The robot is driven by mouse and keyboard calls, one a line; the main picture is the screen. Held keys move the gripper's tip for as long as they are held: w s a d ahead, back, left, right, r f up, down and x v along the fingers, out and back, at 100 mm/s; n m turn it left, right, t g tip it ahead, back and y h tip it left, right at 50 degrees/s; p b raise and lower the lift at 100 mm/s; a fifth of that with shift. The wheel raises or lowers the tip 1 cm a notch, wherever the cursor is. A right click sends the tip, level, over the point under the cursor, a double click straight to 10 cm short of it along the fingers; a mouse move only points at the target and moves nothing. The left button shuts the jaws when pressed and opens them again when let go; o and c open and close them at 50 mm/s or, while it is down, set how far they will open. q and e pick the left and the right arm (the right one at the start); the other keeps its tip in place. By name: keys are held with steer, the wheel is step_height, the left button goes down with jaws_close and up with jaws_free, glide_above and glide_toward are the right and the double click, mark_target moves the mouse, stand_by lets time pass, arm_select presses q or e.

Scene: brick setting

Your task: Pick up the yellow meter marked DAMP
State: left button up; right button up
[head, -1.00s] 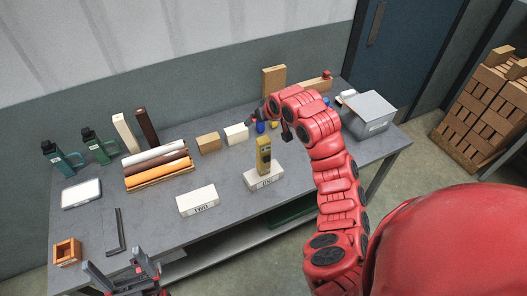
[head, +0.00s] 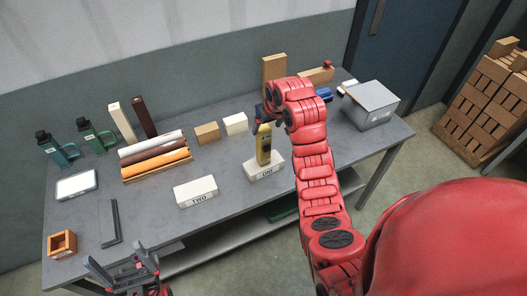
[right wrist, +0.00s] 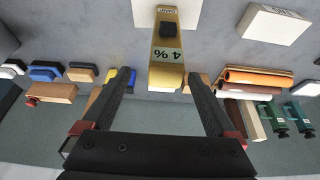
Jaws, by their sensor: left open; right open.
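The yellow meter (head: 263,146) stands upright on the white block marked ONE (head: 266,170) near the table's front edge. In the right wrist view the meter (right wrist: 167,40) shows a dark button, a "4 %" display and a small label at its far end. My right gripper (head: 262,118) is at the meter's top in the head view, partly hidden by its own arm. In the right wrist view its two fingers (right wrist: 160,85) are spread, with the meter's near end between them; I cannot tell whether they touch it. My left gripper (head: 124,272) is open and empty at the front left.
A white block marked TWO (head: 195,191) lies left of the meter. Behind are a tan block (head: 207,133), a white block (head: 235,124) and a rack of coloured rolls (head: 156,157). A grey box (head: 371,104) stands at the right. The front left holds a wooden frame (head: 62,244).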

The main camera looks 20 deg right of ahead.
mark_target(264, 146)
steer(key=shift+x, duration=1.05)
steer(key=p+x, duration=0.3)
steer(key=x, duration=0.1)
steer(key=shift+s+a+p, duration=0.1)
steer(key=shift+a+p, duration=0.25)
steer(key=shift+a, duration=0.05)
steer(key=shift+w+f, duration=0.25)
steer(key=shift+f, duration=0.4)
steer(key=shift+c, duration=0.3)
jaws_close()
